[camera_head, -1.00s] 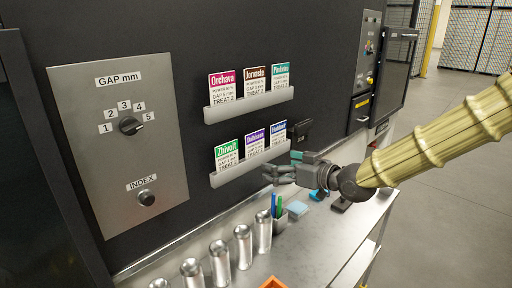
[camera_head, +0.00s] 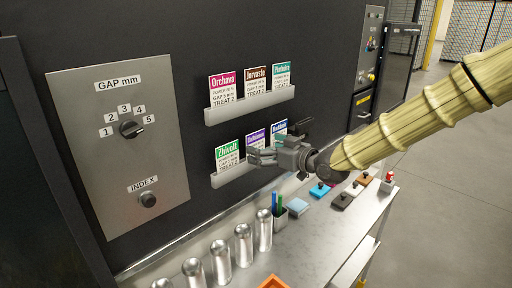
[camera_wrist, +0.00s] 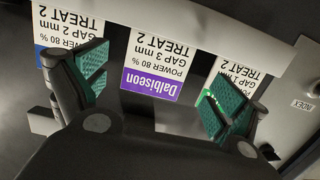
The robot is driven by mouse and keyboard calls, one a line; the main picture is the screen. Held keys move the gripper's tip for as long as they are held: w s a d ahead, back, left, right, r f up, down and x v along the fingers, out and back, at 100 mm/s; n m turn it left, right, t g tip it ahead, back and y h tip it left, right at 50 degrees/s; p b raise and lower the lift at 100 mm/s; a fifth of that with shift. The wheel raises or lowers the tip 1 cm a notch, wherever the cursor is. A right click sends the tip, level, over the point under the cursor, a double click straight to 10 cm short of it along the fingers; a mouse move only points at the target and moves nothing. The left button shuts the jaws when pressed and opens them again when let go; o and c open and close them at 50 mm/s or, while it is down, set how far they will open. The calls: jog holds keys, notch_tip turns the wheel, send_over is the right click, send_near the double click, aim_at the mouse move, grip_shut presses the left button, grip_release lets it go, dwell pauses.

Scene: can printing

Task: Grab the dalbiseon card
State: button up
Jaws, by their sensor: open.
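The Dalbiseon card (camera_wrist: 155,72) has a purple name band and stands in the lower rack; in the wrist view it appears upside down. In the head view its purple top (camera_head: 255,137) shows, while my gripper hides its lower part. My gripper (camera_head: 252,156) is at the lower rack, in front of this card. In the wrist view my gripper (camera_wrist: 158,92) is open, with one green-padded finger on each side of the card. The fingers look apart from the card; the exact depth gap is hard to tell.
The blue-banded card (camera_head: 279,127) and the green Zhivolt card (camera_head: 227,153) flank it in the lower rack (camera_head: 228,176). An upper rack (camera_head: 250,110) holds more cards. Below are metal cans (camera_head: 243,246), a pen cup (camera_head: 280,220) and an orange tray (camera_head: 273,282) on the bench.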

aim_at(256, 146)
jog(key=p+x, duration=0.1)
jog(key=x, duration=0.2)
jog(key=shift+w+d+p, duration=0.1)
jog(key=shift+d+p, duration=0.1)
jog(key=shift+p, duration=0.2)
jog(key=shift+p+x, duration=0.3)
jog(key=shift+x, duration=0.55)
jog(key=shift+f, duration=0.15)
jog(key=c, duration=1)
